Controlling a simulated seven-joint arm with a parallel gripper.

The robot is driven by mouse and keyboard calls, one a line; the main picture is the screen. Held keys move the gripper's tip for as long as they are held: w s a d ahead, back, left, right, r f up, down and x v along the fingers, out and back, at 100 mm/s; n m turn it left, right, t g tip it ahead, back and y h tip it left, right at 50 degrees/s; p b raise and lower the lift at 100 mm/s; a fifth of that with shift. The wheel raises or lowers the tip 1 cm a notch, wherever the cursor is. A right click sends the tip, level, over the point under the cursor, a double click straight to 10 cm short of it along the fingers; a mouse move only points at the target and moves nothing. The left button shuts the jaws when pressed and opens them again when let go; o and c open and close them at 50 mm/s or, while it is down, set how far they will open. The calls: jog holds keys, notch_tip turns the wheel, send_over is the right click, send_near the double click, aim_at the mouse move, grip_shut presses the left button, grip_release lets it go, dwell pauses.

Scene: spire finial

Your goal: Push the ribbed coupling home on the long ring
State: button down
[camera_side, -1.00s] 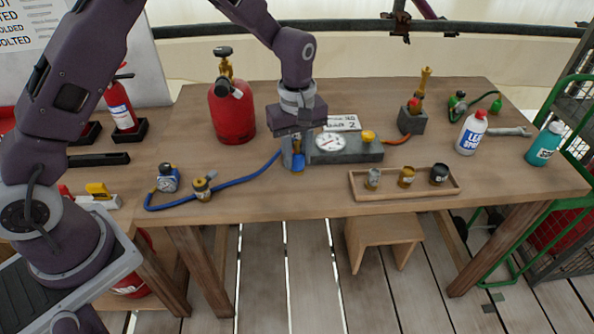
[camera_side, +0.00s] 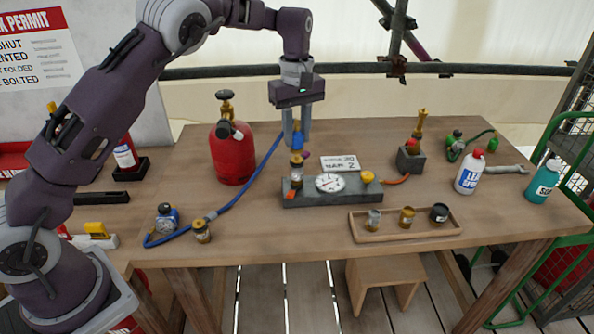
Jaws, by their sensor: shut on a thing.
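My gripper (camera_side: 296,138) points straight down above the left end of the grey gauge block (camera_side: 335,193). Its fingers are shut on a small blue-and-brass coupling (camera_side: 297,143) at the end of the blue hose (camera_side: 252,178). Ribs on it are too small to make out. Directly under it, an upright brass-and-dark fitting (camera_side: 296,168) stands on the block. I cannot tell whether the coupling touches this fitting or is just above it. Which part is the long ring is not clear at this size.
The block carries a round dial (camera_side: 329,183) and a yellow knob (camera_side: 367,177). A red cylinder (camera_side: 232,155) stands left of the gripper. A wooden tray (camera_side: 405,232) with small fittings lies front right. A sign (camera_side: 339,163) stands behind the block.

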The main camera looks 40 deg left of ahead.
aim_at(297, 142)
jog(key=r, duration=0.1)
jog(key=w+a+r, duration=0.1)
jog(key=r, duration=0.1)
jog(key=shift+w+a+m, duration=0.2)
jog(key=shift+w+m, duration=0.05)
jog(key=shift+m, duration=0.05)
jog(key=shift+f, duration=0.1)
jog(key=shift+f, duration=2.85)
jog(key=shift+f, duration=0.55)
jog(key=c, duration=1)
grip_release()
jog(key=shift+c, duration=0.2)
